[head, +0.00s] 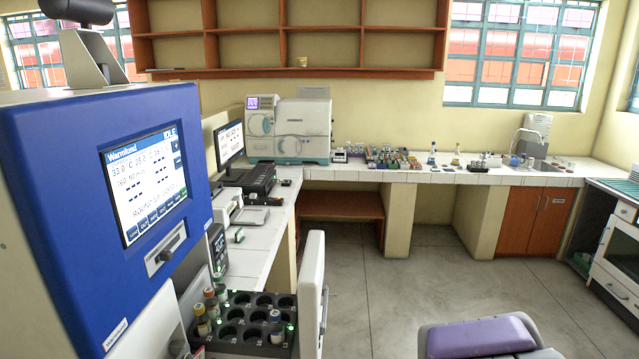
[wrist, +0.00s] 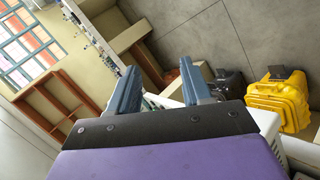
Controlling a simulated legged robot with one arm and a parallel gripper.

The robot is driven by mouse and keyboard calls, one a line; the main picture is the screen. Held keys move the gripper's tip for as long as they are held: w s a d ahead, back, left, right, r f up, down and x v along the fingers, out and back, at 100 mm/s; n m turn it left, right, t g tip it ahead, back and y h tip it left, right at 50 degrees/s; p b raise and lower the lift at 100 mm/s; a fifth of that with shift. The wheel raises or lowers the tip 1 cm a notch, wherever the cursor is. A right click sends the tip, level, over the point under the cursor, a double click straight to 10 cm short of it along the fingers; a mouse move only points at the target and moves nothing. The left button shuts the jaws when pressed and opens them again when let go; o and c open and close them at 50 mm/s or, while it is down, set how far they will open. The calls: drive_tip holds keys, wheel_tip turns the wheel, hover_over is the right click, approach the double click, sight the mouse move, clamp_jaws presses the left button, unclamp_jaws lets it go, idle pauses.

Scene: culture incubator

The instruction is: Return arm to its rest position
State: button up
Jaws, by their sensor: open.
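My gripper (wrist: 160,80) is open and empty in the wrist view, its two blue fingers apart beyond the dark bracket and purple body. Part of my purple and grey arm (head: 482,337) shows at the bottom right of the head view; the fingers are not visible there. The blue incubator (head: 45,150) stands at the left of the head view, with a lit screen (head: 145,182) reading IDLE. A white door-like panel (head: 312,290) stands upright below it. A black rack (head: 240,345) between them holds several capped bottles and has empty round holes.
A white tiled counter (head: 262,235) runs along the left and back walls, carrying a monitor (head: 229,143), a large white machine (head: 290,130) and small labware. Grey floor (head: 400,270) is open in the middle. A yellow case (wrist: 278,100) stands at the right of the wrist view.

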drive_tip(key=s+a+m+g+y, duration=0.1)
drive_tip(key=s+a+m+g, duration=0.2)
drive_tip(key=s, duration=0.8)
drive_tip(key=s+a+r+m+g+y, duration=0.1)
drive_tip(key=s+a+m+g, duration=0.3)
drive_tip(key=s+a, duration=0.3)
drive_tip(key=s+a+r+m+g+y, duration=0.1)
drive_tip(key=s+a+m+g, duration=0.2)
drive_tip(key=s, duration=1.3)
drive_tip(key=shift+s+a+r+m+g+y, duration=0.15)
drive_tip(key=shift+a+r+m+g+y, duration=0.2)
drive_tip(key=shift+a+g, duration=0.65)
